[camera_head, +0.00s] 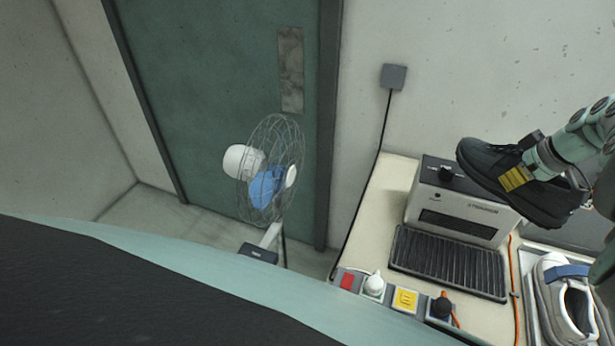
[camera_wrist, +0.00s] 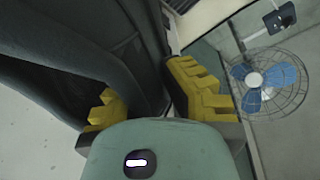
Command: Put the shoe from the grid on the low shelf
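A dark shoe (camera_head: 487,172) with a black sole is in the air above the bench, in front of the wall. My gripper (camera_head: 517,178) holds it, with a yellow pad against the shoe's side. In the wrist view the dark shoe (camera_wrist: 125,45) fills the upper left, and its side runs between the yellow-padded fingers of my gripper (camera_wrist: 155,105). The black ribbed grid (camera_head: 448,262) in front of the grey machine is empty. I cannot make out a low shelf in either view.
A grey machine (camera_head: 458,216) stands on the pale bench (camera_head: 375,215), below the shoe. A grey-white shoe (camera_head: 563,300) lies in a tray at the lower right. Control buttons (camera_head: 405,299) line the bench's front. A fan (camera_head: 270,180) stands by the green door, left of the bench.

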